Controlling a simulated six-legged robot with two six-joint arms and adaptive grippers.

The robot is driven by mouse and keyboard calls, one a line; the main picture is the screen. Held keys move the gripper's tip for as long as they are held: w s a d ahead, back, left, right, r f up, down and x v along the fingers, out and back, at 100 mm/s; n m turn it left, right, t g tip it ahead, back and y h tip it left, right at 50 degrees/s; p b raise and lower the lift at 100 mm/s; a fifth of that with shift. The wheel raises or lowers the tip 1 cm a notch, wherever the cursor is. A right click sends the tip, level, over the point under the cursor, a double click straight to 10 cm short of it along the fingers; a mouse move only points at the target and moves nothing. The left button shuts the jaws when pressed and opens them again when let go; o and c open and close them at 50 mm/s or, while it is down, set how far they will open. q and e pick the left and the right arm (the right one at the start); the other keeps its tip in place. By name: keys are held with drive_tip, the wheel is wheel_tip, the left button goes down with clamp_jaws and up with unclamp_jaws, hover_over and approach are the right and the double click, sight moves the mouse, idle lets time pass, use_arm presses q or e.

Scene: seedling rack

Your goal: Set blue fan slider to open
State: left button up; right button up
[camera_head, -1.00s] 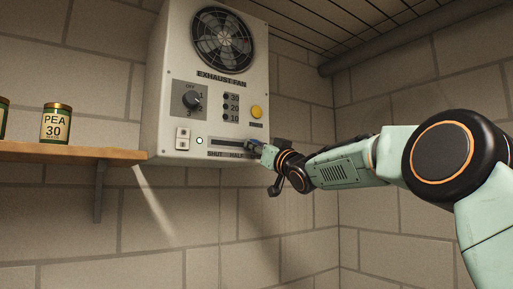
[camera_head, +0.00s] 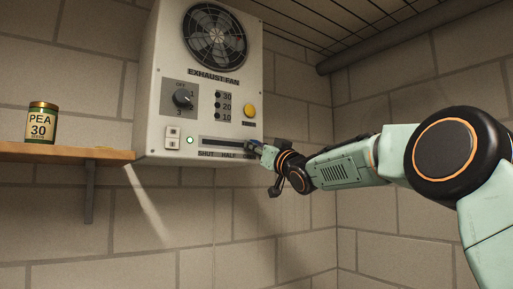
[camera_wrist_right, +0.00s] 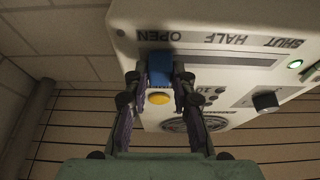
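The blue fan slider (camera_wrist_right: 160,68) shows in the right wrist view, which sees the panel upside down. It stands beside the OPEN label, at the end of the slot away from SHUT. My right gripper (camera_wrist_right: 158,77) has a finger on each side of the slider, apparently touching it, and is shut on it. In the head view my right gripper (camera_head: 257,149) is at the right end of the slot (camera_head: 222,142) and hides the OPEN label and most of the slider. The exhaust fan box (camera_head: 151,75) is on the wall. My left gripper is not in view.
Above the slot are a dial (camera_head: 183,98) and a yellow button (camera_head: 249,110); left of it is a green light (camera_head: 190,140). A wooden shelf (camera_head: 60,153) with a PEA can (camera_head: 41,124) is at the left. The space below the box is clear.

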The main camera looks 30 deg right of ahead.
drive_tip(key=o, duration=0.4)
drive_tip(key=shift+s+d, duration=0.2)
drive_tip(key=shift+d, duration=0.1)
drive_tip(key=shift+o, duration=0.2)
drive_tip(key=shift+a, duration=0.2)
drive_tip(key=v, duration=0.7)
drive_tip(key=shift+s+d, duration=0.1)
drive_tip(key=shift+s, duration=0.1)
